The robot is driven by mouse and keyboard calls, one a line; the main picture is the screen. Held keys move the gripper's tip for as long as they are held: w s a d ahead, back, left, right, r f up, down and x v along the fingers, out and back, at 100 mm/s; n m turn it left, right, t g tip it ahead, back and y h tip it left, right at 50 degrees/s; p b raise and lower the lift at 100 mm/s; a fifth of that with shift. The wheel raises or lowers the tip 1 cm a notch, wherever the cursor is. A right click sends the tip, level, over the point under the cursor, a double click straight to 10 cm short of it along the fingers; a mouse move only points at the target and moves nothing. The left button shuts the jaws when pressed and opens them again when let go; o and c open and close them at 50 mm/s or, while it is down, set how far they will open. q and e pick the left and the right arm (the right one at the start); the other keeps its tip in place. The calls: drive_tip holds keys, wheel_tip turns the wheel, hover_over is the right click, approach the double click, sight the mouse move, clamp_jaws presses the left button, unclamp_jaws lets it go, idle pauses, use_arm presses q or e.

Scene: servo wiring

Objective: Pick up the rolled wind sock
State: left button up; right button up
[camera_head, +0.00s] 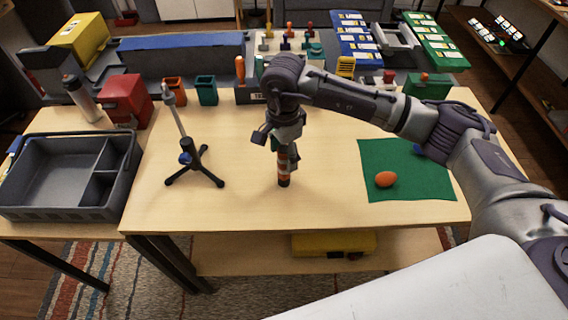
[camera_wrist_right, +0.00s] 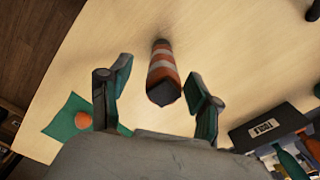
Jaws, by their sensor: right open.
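The rolled wind sock (camera_head: 284,173) is a slim roll with orange and white bands and a dark end. It stands on the wooden table near the middle. My right gripper (camera_head: 277,142) is over it, pointing down, and hides its upper part in the head view. In the right wrist view, the wind sock (camera_wrist_right: 162,70) lies between the two spread fingers of my right gripper (camera_wrist_right: 159,77). A gap shows on each side, so the fingers look clear of it. My left gripper is not in view.
A small black tripod stand (camera_head: 196,165) is left of the wind sock. A green mat (camera_head: 425,185) with an orange egg-shaped object (camera_head: 386,179) lies to the right. A grey divided tray (camera_head: 50,213) is at the far left. Bins and tools line the back.

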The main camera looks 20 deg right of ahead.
sight(284, 164)
drive_tip(key=shift+f+p, duration=0.3)
drive_tip(key=f, duration=0.1)
drive_tip(key=f+p, duration=0.1)
drive_tip(key=f, duration=0.1)
drive_tip(key=shift+w+d+f+p, duration=0.1)
drive_tip(key=shift+w+f+p, duration=0.15)
drive_tip(key=shift+f+p, duration=0.1)
drive_tip(key=shift+f, duration=0.4)
clamp_jaws()
drive_tip(key=shift+r, duration=0.1)
